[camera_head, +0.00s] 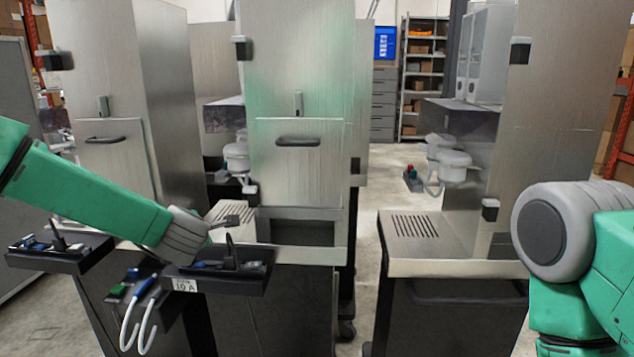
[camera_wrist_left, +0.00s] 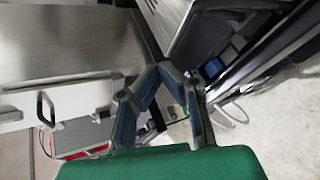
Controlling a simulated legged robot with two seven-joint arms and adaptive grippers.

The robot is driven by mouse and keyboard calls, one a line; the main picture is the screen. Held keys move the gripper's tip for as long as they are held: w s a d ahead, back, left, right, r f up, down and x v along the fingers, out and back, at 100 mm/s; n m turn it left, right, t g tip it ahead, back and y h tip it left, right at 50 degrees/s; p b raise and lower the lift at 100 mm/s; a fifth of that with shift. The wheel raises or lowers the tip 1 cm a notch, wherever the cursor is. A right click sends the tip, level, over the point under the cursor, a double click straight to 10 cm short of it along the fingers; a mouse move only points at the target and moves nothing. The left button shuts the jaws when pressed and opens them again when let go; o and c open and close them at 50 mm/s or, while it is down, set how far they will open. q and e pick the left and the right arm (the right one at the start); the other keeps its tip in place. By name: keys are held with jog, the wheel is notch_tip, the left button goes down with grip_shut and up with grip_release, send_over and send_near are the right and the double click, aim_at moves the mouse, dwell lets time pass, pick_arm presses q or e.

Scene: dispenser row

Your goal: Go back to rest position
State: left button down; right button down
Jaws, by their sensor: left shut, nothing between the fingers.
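My left arm comes in from the left in the head view, and its gripper (camera_head: 232,220) is over the black tray of the middle dispenser. In the left wrist view my left gripper (camera_wrist_left: 160,70) has its fingertips together, with nothing held between them. My right arm shows at the right edge of the head view as a green link and a grey joint. The right gripper itself is out of the picture.
The middle metal dispenser (camera_head: 297,60) has a handle and an open slot. A black tray (camera_head: 225,285) with small items sits below my left gripper. White hooks (camera_head: 127,325) hang beside it. Another dispenser counter (camera_head: 413,250) stands at right. Grey floor (camera_head: 372,185) shows between the dispensers.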

pick_arm(q)
jog(key=s+d+f+m+g+h+b, duration=0.1)
jog(key=s+d+f+m+g+h, duration=0.1)
jog(key=s+f+m, duration=0.75)
jog(key=s+d+f+m+g+h, duration=0.1)
jog(key=s+f+m+g, duration=0.3)
jog(key=s+f, duration=1)
jog(key=s+a+f+m+g, duration=0.1)
jog(key=s+f+m+g, duration=0.1)
jog(key=s, duration=0.6)
jog(key=s+a+f+m+g, duration=0.1)
jog(key=s+f+m, duration=0.3)
jog(key=s, duration=0.5)
jog(key=s+a+f+m+g+b, duration=0.1)
jog(key=s+a+f+m+g, duration=0.1)
jog(key=s+m, duration=0.4)
jog(key=s+a+f, duration=0.1)
jog(key=s, duration=0.2)
jog(key=shift+s+m+g, duration=0.15)
jog(key=shift+m+g, duration=0.15)
jog(key=shift+m, duration=0.05)
